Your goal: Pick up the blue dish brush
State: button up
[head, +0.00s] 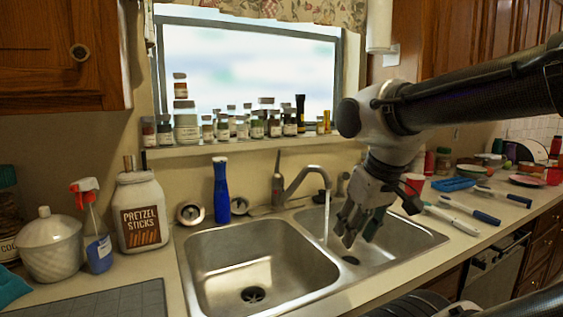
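My gripper (358,236) hangs over the right sink basin, fingers pointing down and apart, with nothing seen between them. Several long white-and-blue utensils lie on the counter to the right of the sink. One (452,218) is nearest the basin, with a second (470,208) just behind it and a third (502,195) farther right. They look like brushes with dark blue parts, but I cannot tell which is the blue dish brush. My gripper is left of all of them and touches none. My wrist may hide part of the counter behind it.
A bright blue tray-like item (453,184), a red cup (415,183) and plates (527,180) crowd the right counter. The faucet (302,182) stands close left of my gripper. A blue bottle (221,190) stands behind the left basin (215,262), which is empty.

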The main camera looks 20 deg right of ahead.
aim_at(445, 202)
jog(key=z, duration=1.8)
jog(key=i+l, duration=0.45)
jog(key=l+u, duration=0.05)
